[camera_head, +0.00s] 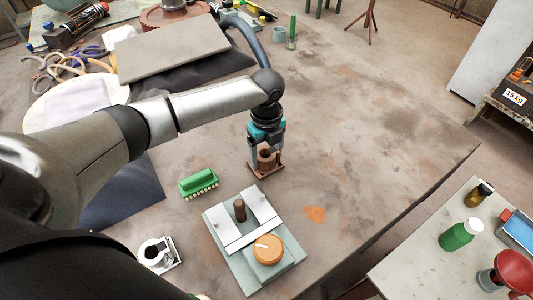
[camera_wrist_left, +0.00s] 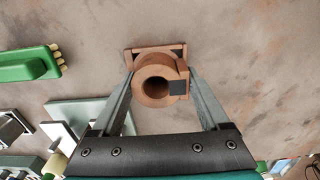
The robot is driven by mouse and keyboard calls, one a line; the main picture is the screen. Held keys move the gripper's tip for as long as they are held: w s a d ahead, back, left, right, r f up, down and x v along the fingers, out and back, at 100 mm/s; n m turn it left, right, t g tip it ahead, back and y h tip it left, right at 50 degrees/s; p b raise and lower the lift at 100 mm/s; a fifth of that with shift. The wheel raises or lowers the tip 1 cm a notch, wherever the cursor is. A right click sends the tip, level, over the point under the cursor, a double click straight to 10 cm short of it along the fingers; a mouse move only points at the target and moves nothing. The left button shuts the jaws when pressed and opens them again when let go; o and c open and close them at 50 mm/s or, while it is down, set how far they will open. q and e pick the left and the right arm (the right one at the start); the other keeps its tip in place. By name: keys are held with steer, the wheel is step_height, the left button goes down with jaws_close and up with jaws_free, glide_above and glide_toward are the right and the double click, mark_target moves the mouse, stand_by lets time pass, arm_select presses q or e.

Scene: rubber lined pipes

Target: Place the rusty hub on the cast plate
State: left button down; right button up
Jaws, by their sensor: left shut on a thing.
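The rusty hub (camera_head: 267,159) is a brown ring with a round bore, and it also shows in the wrist view (camera_wrist_left: 150,93). A flat rusty square base (camera_head: 266,173) shows at its lower end; I cannot tell if it is one piece with the ring. My left gripper (camera_head: 266,150) points down and is shut on the hub, one finger on each side, low over the table. A grey-green plate (camera_head: 275,279) with pale bars, a brown peg and an orange knob lies nearer. A flat grey slab (camera_head: 172,48) lies at the back left. Which one is the cast plate is unclear.
A green brush (camera_head: 198,183) lies left of the grey-green plate, and a small white-and-black part (camera_head: 157,254) lies nearer. The table (camera_head: 370,140) is clear to the right of my gripper. A side table (camera_head: 420,262) with bottles stands at the lower right.

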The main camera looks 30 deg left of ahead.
arm_select(q)
jaws_free()
steer(key=shift+f, duration=0.1)
step_height(320, 180, up, 12)
steer(key=p, duration=0.2)
steer(key=shift+r, duration=0.2)
stand_by(0.3)
